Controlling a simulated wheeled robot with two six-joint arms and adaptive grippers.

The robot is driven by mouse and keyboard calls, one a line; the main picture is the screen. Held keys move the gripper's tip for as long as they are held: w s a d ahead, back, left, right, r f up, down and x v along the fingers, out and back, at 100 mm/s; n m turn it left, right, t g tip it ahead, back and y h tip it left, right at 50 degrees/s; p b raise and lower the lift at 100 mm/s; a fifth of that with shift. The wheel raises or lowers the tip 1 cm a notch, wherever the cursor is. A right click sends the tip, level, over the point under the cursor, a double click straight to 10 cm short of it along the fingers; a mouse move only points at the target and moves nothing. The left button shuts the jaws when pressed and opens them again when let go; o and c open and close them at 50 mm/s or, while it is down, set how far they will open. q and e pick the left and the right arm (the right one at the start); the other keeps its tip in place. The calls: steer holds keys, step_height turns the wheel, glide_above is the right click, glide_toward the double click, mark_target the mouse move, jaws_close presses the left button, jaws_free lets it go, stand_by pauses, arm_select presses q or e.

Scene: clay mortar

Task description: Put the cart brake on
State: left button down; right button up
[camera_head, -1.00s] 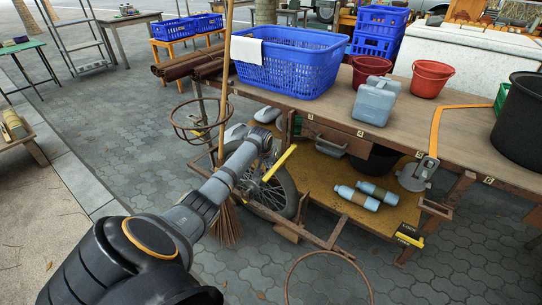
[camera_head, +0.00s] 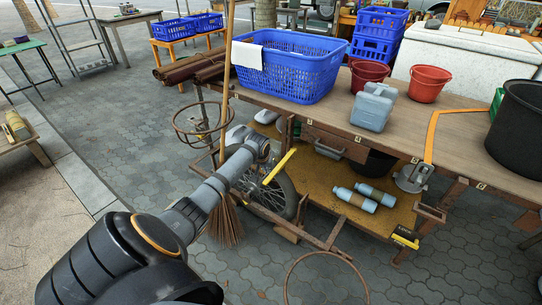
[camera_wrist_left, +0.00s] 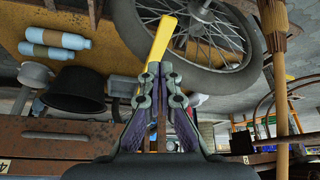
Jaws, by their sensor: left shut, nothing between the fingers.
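The cart (camera_head: 462,132) is a wooden-topped table on a rusty frame with a spoked wheel (camera_head: 284,192). A yellow lever (camera_head: 279,165), which looks like the brake handle, slants beside the wheel. In the left wrist view the lever (camera_wrist_left: 161,40) lies just beyond my fingertips, across the wheel's edge (camera_wrist_left: 195,30). My left gripper (camera_wrist_left: 160,70) is shut and empty, its tips close to the lever; I cannot tell whether they touch. In the head view my left wrist is left of the lever and hides the fingers. My right gripper is out of view.
A broom (camera_head: 226,75) and a wire ring (camera_head: 203,116) stand close beside my left arm. The tabletop carries a blue basket (camera_head: 308,75), a grey canister (camera_head: 372,108) and red buckets (camera_head: 427,82). Bottles (camera_head: 356,199) lie on the lower shelf. Paving at left is open.

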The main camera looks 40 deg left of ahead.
arm_select(q)
steer(key=v, duration=1)
steer(key=s+d+f+m, duration=0.1)
steer(key=s+f, duration=0.2)
steer(key=f, duration=0.7)
steer(key=s+d+f, duration=0.1)
steer(key=s+f, duration=0.2)
steer(key=f, duration=0.7)
steer(key=s+d+f+m+g, duration=0.1)
steer(key=s+d+f, duration=0.4)
steer(key=s+f, duration=0.35)
steer(key=s+d+f+m+g, duration=0.1)
steer(key=s+d+f, duration=0.4)
steer(key=s+f, duration=0.4)
steer(key=s+d+f+m+g+h, duration=0.1)
steer(key=s+d+f, duration=0.3)
steer(key=s, duration=0.2)
steer(key=s+d+f+m, duration=0.1)
steer(key=s+d+f, duration=0.35)
steer(key=s, duration=0.25)
steer(key=s+r+p, duration=0.7)
steer(key=r+p, duration=0.6)
steer(key=p, duration=0.4)
steer(key=shift+r+m, duration=0.3)
steer(key=shift+r, duration=0.1)
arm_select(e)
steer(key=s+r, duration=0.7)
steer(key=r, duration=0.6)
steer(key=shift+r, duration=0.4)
